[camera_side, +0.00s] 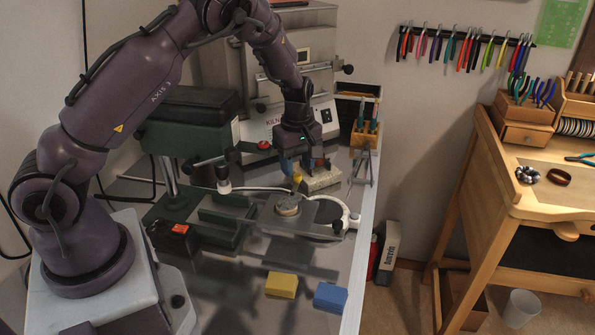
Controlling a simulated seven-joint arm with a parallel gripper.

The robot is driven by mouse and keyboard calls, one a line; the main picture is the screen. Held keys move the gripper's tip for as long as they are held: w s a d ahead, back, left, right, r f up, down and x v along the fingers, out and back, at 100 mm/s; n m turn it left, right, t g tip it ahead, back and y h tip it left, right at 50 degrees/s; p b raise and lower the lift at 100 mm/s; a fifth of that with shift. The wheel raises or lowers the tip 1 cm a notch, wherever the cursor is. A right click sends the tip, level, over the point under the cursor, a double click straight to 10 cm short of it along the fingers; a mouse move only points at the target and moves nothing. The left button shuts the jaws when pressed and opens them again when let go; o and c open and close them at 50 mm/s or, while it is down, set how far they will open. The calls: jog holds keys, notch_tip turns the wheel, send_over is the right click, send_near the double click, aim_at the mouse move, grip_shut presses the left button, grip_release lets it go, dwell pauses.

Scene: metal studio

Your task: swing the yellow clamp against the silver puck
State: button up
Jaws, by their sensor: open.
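A small yellow part, which looks like the yellow clamp (297,178), stands just above and behind the puck. I cannot tell whether it touches the puck. My gripper (304,169) points down over this spot with its jaws open. The yellow part shows below and slightly left of the middle of the jaws; whether it lies between the fingers is too small to tell.
A pale block (322,181) lies close behind my gripper. A yellow block (281,285) and a blue block (330,297) lie in front. The kiln (285,128) stands behind.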

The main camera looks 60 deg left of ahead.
aim_at(297, 187)
jog(key=shift+f, duration=1.25)
grip_shut()
